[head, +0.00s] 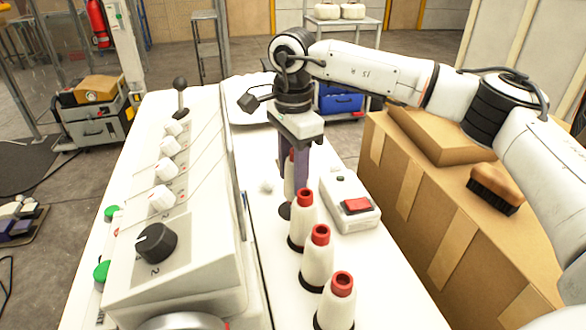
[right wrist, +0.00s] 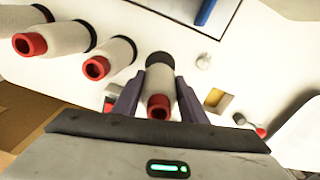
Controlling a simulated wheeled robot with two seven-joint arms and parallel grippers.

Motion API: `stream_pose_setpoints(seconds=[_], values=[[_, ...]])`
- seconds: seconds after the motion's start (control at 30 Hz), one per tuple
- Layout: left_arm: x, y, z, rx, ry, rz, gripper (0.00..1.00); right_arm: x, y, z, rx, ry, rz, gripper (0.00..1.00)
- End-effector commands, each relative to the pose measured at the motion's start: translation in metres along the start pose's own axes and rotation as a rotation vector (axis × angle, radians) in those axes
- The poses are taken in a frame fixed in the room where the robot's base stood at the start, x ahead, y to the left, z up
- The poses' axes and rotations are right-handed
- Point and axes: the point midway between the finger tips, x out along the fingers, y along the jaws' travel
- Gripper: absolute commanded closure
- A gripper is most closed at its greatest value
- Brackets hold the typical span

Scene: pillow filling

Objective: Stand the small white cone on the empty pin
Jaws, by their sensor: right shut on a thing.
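A white cone with a red top (right wrist: 160,84) is between the two purple fingers of my right gripper (right wrist: 155,100) in the right wrist view. The gripper is shut on it. In the head view the right gripper (head: 291,178) points down and its fingers mostly hide the cone. A dark round base (head: 285,211) shows at the cone's lower end; I cannot tell whether the cone is fully down on a pin. Three like cones stand in a row towards the front: the nearest to the gripper (head: 303,222), the middle one (head: 318,262) and the front one (head: 337,305). My left gripper is not in view.
A control box with a red switch (head: 351,202) lies right of the row. A sloped panel with knobs (head: 190,240) stands on the left. A small white knob (head: 267,186) is left of the gripper. Cardboard boxes (head: 420,200) with a brush (head: 496,188) stand at the right.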

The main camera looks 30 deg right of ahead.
Motion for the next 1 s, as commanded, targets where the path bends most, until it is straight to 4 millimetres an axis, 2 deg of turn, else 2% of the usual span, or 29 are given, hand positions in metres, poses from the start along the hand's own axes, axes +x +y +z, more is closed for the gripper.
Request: stream_pose_setpoints(seconds=[0.47,1.0], values=[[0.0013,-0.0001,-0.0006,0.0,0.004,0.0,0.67,0.0017,-0.0001,0.0001,0.0,-0.001,0.0,0.87],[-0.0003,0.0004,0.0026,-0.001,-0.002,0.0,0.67,0.0039,-0.0002,0.0088,0.0,-0.001,0.0,0.87]])
